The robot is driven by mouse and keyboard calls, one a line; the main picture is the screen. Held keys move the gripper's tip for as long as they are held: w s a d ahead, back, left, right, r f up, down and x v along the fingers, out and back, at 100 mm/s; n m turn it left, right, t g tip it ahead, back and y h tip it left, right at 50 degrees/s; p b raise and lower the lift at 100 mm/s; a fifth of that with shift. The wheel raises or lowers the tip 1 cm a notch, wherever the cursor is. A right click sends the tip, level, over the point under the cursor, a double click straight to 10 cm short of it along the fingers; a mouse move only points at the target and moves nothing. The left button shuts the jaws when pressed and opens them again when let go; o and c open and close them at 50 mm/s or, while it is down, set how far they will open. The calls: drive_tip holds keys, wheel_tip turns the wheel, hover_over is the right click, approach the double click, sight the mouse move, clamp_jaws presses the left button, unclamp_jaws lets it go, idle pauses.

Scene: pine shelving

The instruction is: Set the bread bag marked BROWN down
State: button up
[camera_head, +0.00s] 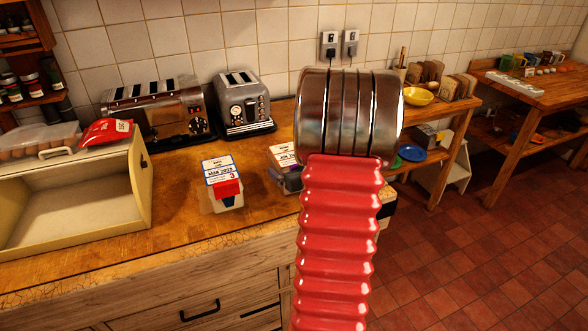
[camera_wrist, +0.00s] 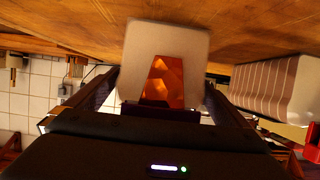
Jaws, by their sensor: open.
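No marking reading BROWN is legible in either view, so I cannot tell for certain which thing is that bread bag. In the wrist view, a pale rounded block with an orange faceted patch (camera_wrist: 187,57) sits between the fingers of my gripper (camera_wrist: 161,80), against the wooden surface. The fingers are open on either side of it; contact with it cannot be told. In the head view my red ribbed arm hides the gripper. A dated packet with a red and dark front (camera_head: 222,180) stands on the counter. A second dated packet (camera_head: 284,157) is partly behind my arm.
An open cream bin (camera_head: 140,185) stands at the left, with a red packet (camera_head: 105,132) on top. Two toasters (camera_head: 160,113) (camera_head: 245,108) line the wall. A pale ribbed block (camera_wrist: 275,85) is at the wrist view's right. Counter around the nearer dated packet is clear.

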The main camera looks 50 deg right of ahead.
drive_tip(key=v, duration=1.2)
drive_tip(key=shift+w, duration=0.1)
idle(0.7)
